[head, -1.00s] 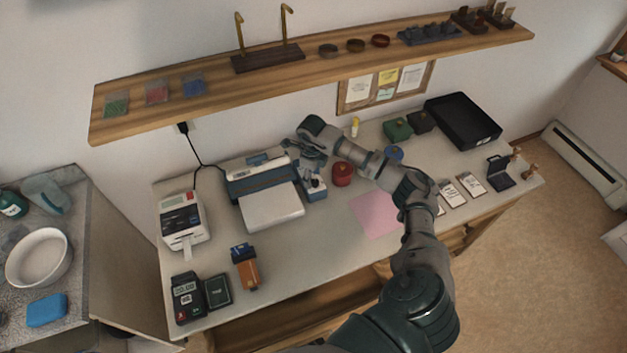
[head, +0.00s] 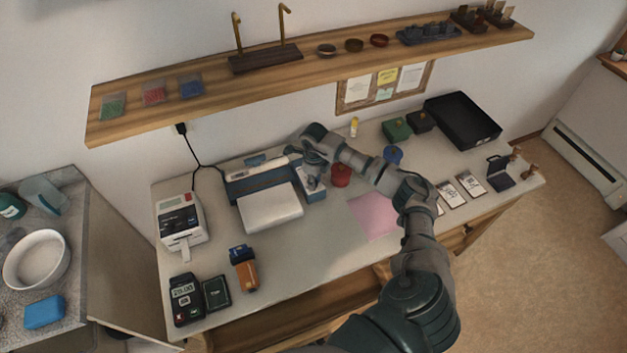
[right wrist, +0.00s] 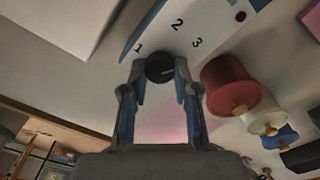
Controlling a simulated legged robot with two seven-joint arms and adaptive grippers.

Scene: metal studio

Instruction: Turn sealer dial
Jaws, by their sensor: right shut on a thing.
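The sealer (head: 262,180) is a blue and white machine at the back of the desk, with a white platform in front and a control box at its right end. Its dark round dial (right wrist: 160,68) shows in the right wrist view, beside the printed numbers 1, 2 and 3. A pale mark on the dial is faint, and I cannot tell which number it points to. My right gripper (right wrist: 160,74) is shut on the dial, one finger on each side. In the head view my right gripper (head: 310,156) is over the control box and hides the dial. My left gripper is not in view.
A red spool (head: 341,175) stands close to the right of the control box. A blue spool (head: 393,154) is farther right. A pink sheet (head: 373,215) lies under my right arm. A label printer (head: 180,220) stands at the left. A wooden shelf (head: 215,85) runs above the desk.

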